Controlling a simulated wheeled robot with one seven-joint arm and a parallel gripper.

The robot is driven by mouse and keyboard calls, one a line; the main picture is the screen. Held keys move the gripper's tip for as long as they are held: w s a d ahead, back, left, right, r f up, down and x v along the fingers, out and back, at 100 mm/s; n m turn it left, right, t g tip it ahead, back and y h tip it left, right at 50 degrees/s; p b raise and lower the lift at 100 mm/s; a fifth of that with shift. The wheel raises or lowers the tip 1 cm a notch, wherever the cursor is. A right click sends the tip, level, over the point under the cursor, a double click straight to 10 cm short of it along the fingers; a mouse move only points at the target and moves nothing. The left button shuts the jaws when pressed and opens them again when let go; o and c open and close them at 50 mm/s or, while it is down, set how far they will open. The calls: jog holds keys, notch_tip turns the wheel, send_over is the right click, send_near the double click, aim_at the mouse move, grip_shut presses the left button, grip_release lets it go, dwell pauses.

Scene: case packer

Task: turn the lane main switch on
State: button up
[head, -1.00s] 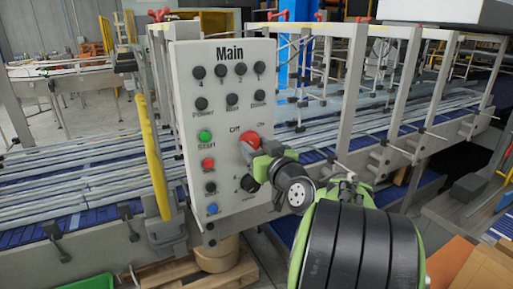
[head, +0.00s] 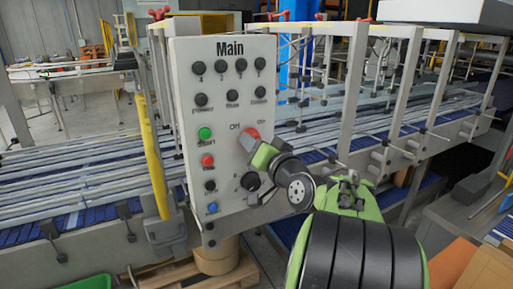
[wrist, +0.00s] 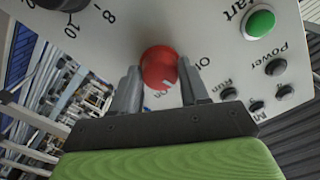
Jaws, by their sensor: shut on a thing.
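The main switch is a red round knob (head: 251,134) on the light grey control panel (head: 223,110), below the "Off" and "On" labels. In the wrist view the red knob (wrist: 159,68) sits between my two grey fingers, one on each side. My gripper (wrist: 163,82) is shut on it. In the head view my gripper (head: 252,144) reaches the knob from the lower right and hides part of it. A small pale mark shows at the knob's edge in the wrist view, on the side near the "On" lettering. I cannot read its exact angle.
A green start button (head: 205,133), a red button (head: 207,161) and several black buttons surround the knob. A black dial (head: 250,181) sits just below my gripper. A yellow guard post (head: 155,155) stands left of the panel, with conveyor lanes behind it.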

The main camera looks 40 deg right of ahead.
jog(key=m+p, duration=0.1)
jog(key=m, duration=1)
dwell(0.6)
jog(key=o, duration=1.1)
jog(key=shift+c, duration=0.2)
jog(key=shift+r, duration=0.1)
jog(key=b+v, duration=0.3)
jog(key=v, duration=1.3)
jog(key=shift+b, duration=0.35)
